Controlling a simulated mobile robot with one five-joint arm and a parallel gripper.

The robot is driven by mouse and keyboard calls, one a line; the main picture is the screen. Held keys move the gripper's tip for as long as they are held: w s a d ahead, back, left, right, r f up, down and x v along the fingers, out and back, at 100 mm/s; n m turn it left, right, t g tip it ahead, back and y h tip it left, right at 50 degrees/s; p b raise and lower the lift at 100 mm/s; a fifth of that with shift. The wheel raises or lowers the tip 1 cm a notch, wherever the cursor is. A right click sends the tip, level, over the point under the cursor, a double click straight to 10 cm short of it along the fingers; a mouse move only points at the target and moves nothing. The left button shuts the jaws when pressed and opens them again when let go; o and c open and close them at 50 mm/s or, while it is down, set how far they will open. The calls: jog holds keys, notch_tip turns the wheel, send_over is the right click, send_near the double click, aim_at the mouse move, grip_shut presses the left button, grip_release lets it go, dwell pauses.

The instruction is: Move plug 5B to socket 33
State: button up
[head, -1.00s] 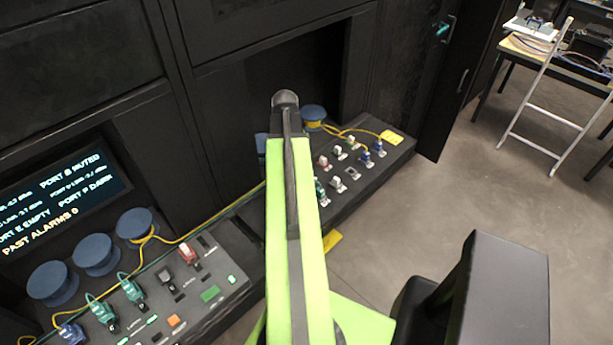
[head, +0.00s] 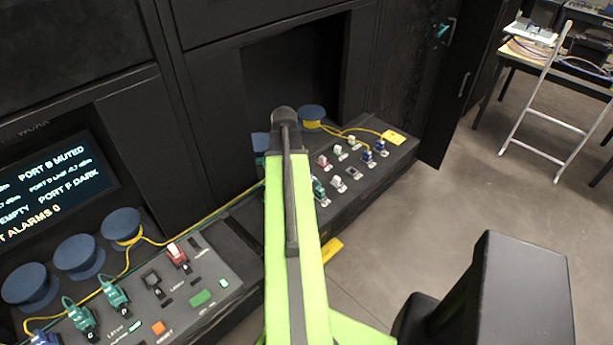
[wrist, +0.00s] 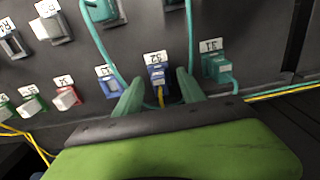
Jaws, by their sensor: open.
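In the wrist view my gripper (wrist: 159,92) is open, its two teal fingers pointing at a row of labelled ports. A blue plug (wrist: 158,76) with a yellow cable sits in the port labelled 32, between the fingertips. I cannot tell whether the fingers touch it. Another blue plug or socket (wrist: 110,86) is just left of it, its label too small to read surely. A teal plug (wrist: 217,68) sits at label 31 to the right. I cannot read a 5B mark on any plug, nor pick out socket 33 with certainty. My arm hides the gripper in the head view.
Red-white and green-white plugs (wrist: 65,97) stand further left in the wrist view. A teal cable loops near my left finger. In the head view the right panel (head: 390,165) and left panel (head: 215,262) hold several plugs.

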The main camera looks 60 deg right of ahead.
dwell(0.6)
grip_shut()
dwell(1.2)
jog(key=shift+r, duration=0.15)
jog(key=shift+r+p, duration=2.85)
jog(key=shift+p, duration=0.15)
